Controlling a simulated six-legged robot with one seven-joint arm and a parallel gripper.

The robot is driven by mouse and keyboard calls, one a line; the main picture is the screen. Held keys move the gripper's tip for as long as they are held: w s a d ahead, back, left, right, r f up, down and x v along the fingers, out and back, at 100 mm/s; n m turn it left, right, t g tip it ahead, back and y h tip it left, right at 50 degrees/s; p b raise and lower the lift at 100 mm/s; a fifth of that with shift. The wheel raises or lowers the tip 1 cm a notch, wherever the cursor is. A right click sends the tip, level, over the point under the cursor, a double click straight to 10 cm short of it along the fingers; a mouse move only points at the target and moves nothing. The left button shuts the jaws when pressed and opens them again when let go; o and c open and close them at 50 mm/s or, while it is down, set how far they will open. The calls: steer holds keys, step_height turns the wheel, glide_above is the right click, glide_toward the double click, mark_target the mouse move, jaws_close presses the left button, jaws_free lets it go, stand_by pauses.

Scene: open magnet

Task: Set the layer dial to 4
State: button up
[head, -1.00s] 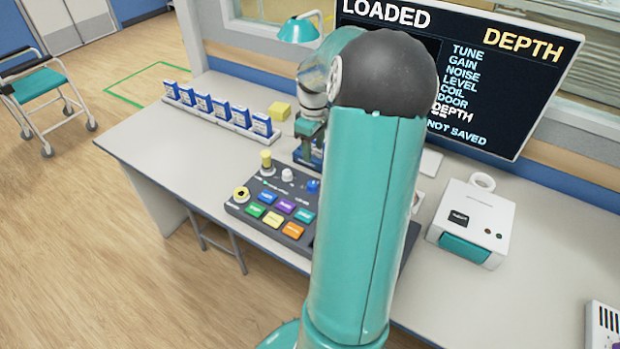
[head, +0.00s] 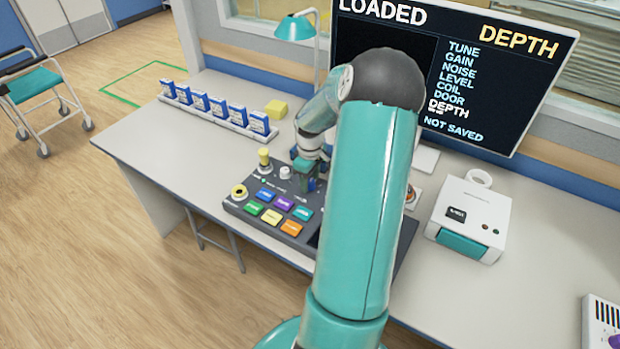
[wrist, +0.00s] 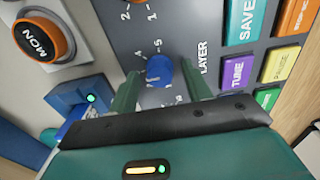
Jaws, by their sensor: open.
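The blue layer dial (wrist: 159,70) stands on the grey control panel (wrist: 110,35) in the wrist view, beside the word LAYER. The numbers 4 and 5 show near it; other marks are partly hidden, and I cannot tell surely which number its pointer faces. My gripper (wrist: 162,88) is open, with one green finger on each side of the dial; I cannot tell whether they touch it. In the head view my gripper (head: 306,176) is low over the panel's back right part and mostly covers the dial.
The wall screen (head: 465,75) reads LOADED, DEPTH and NOT SAVED. A white box (head: 470,215) stands right.

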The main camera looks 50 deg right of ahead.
steer(key=c, duration=1)
steer(key=shift+m, duration=0.3)
steer(key=m, duration=0.4)
steer(key=shift+r, duration=0.1)
steer(key=m, duration=0.5)
steer(key=o, duration=1)
